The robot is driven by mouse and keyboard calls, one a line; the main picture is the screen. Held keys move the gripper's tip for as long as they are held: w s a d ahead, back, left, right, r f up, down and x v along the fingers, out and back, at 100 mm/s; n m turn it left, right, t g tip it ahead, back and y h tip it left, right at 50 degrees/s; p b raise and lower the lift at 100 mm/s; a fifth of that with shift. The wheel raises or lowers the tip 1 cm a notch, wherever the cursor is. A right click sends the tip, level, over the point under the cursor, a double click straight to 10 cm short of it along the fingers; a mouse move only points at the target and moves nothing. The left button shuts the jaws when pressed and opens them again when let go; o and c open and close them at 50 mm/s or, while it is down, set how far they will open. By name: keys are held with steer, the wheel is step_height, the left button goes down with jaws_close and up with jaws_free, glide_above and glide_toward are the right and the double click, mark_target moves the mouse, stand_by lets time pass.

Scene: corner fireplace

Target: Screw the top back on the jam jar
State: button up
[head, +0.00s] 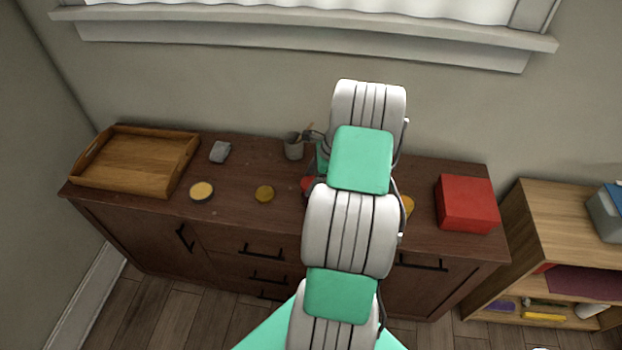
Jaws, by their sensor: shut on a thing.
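My arm reaches over the sideboard and covers its middle, so my gripper is hidden behind the arm links. What it holds cannot be seen. A small part of a red thing (308,184) shows at the arm's left edge; it may be the jam jar, but most of it is hidden. A larger round yellow-topped thing with a dark rim (201,190) stands further left. A yellow-orange thing (408,205) shows partly at the arm's right edge.
The dark wooden sideboard (235,175) stands against the wall. A wooden tray (135,163) is at its left end, a grey block (220,151) beside it. A grey cup (293,150) stands at the back. A red box (467,204) sits at the right end, near a shelf unit (565,220).

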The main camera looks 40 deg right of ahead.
steer(key=shift+f+m, duration=0.1)
steer(key=shift+m, duration=0.7)
steer(key=m+t+h, duration=0.1)
steer(key=m, duration=0.2)
steer(key=shift+s+a, duration=0.1)
steer(key=shift+m+h, duration=0.6)
steer(key=shift+m, duration=0.6)
steer(key=shift+m+t+h, duration=0.3)
steer(key=shift+m+h, duration=0.4)
steer(key=shift+m, duration=1.1)
steer(key=shift+m+h, duration=0.3)
steer(key=shift+m, duration=0.4)
steer(key=shift+f+m+h, duration=0.1)
steer(key=shift+m+h, duration=0.3)
steer(key=shift+m, duration=0.7)
